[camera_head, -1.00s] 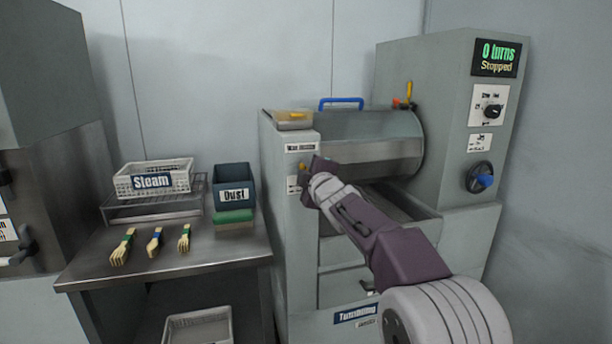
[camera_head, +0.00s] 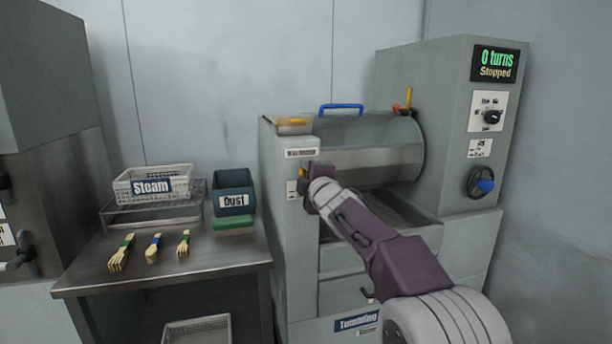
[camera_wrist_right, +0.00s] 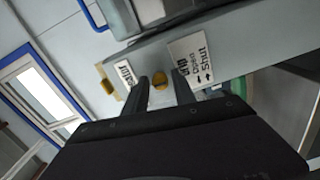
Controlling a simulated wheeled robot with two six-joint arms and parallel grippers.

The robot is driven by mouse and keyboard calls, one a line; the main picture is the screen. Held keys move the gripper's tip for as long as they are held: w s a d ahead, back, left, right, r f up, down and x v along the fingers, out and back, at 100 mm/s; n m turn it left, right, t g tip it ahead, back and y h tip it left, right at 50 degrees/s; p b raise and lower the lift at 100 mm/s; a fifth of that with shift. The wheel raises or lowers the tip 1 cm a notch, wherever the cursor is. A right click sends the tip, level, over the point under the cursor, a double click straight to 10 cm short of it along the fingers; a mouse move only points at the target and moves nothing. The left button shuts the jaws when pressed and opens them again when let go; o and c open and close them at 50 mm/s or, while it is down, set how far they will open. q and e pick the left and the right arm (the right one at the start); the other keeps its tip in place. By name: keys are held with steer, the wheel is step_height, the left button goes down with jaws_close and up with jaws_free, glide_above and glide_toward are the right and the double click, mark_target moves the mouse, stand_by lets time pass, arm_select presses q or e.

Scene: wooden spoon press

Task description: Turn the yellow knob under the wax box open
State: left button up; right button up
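The wax box (camera_head: 294,126) is a small tray with yellow in it, on top of the grey tumbling machine's left front post. The yellow knob (camera_wrist_right: 159,81) is on the post's face below it and is largely hidden by my gripper in the head view. My right gripper (camera_head: 306,181) is at the post. In the wrist view its two dark fingers (camera_wrist_right: 161,82) are open, one on each side of the knob, with a visible gap between them. An open/shut label with arrows (camera_wrist_right: 197,58) is beside the knob. My left gripper is not in view.
The machine's drum (camera_head: 370,150) and blue handle (camera_head: 341,107) are behind and right of my right gripper. A steel table (camera_head: 200,258) on the left holds a Steam basket (camera_head: 153,184), a Dust bin (camera_head: 234,190) and several wooden pieces. The display (camera_head: 496,62) reads 0 turns, Stopped.

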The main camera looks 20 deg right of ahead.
steer(key=shift+o, duration=0.2)
steer(key=shift+s, duration=0.35)
steer(key=s, duration=0.8)
steer(key=shift+s+a, duration=0.2)
steer(key=shift+a, duration=0.05)
steer(key=shift+r, duration=0.1)
